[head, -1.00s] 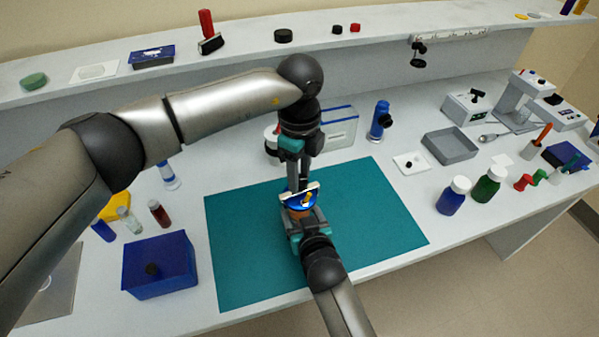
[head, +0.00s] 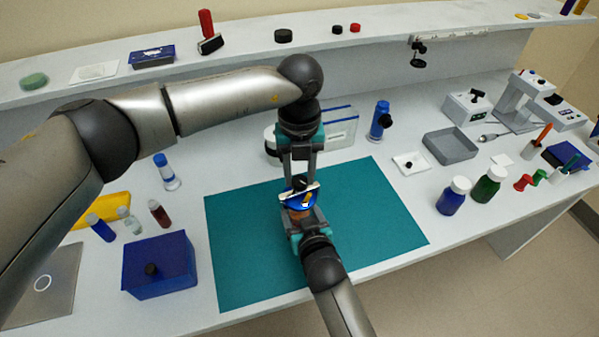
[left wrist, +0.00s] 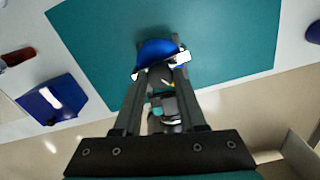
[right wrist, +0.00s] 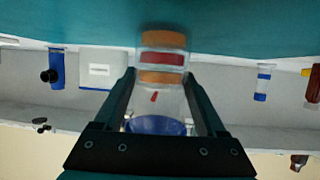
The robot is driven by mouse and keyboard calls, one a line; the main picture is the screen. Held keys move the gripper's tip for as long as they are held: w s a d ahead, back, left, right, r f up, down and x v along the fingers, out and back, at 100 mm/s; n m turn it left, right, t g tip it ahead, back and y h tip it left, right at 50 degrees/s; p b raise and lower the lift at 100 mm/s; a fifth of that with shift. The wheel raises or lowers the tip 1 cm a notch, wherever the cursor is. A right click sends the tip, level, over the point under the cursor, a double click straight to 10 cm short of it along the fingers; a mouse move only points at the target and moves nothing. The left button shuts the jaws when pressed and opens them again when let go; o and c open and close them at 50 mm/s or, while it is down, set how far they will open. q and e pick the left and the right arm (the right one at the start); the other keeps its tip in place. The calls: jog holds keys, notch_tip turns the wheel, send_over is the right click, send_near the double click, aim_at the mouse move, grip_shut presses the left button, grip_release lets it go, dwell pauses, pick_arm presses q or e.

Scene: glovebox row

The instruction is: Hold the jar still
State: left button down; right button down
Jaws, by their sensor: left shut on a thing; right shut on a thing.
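The jar (head: 299,214) stands over the teal mat (head: 240,250), with an orange-brown band showing and a blue top (head: 290,203). In the right wrist view the clear jar (right wrist: 158,98) has orange bands and a red label, and sits between the fingers of my right gripper (right wrist: 165,100). My right gripper is shut on the jar body from the front. My left gripper (head: 299,182) comes down from above and is shut on a dark part at the blue top, also seen in the left wrist view (left wrist: 160,76). The fingers partly hide the top.
A blue box (head: 160,268) and small vials (head: 159,212) stand left of the mat. A grey tray (head: 450,146), a blue bottle (head: 452,197) and a green bottle (head: 488,185) stand to the right. A shelf (head: 240,50) runs along the back. Much of the mat is clear.

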aim_at(300, 179)
pick_arm(q)
jog(key=m, duration=0.4)
jog(key=shift+m, duration=0.4)
dwell(0.4)
jog(key=shift+c, duration=2.3)
grip_release()
notch_tip(300, 179, up, 12)
pick_arm(e)
grip_release()
jog(key=shift+s, duration=0.15)
